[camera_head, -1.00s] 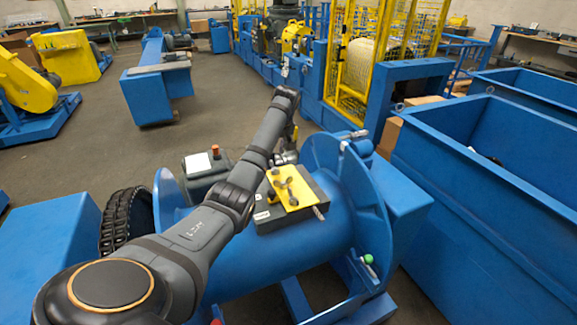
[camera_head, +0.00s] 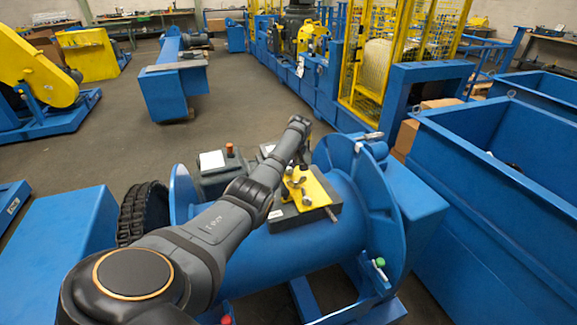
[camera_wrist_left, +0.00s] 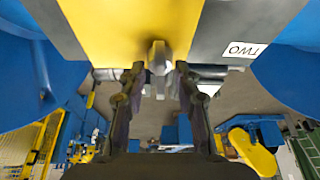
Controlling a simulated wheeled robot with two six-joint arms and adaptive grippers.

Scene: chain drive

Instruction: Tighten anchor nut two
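A dark anchor block with a yellow plate (camera_head: 318,190) sits on top of the blue drum (camera_head: 290,245). Brass-coloured wing-shaped fittings (camera_head: 297,188) stand on the plate. In the left wrist view, the yellow plate (camera_wrist_left: 120,25) fills the top, beside a grey face with an upside-down label "TWO" (camera_wrist_left: 243,49). A metal nut or bolt end (camera_wrist_left: 158,56) projects between the fingertips of my left gripper (camera_wrist_left: 157,72). The fingers are apart, with a gap showing on each side of it. My right gripper is not in view.
The drum's blue flange (camera_head: 375,215) rises right of the block. A large blue bin (camera_head: 480,185) stands at right. Open floor lies beyond the drum.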

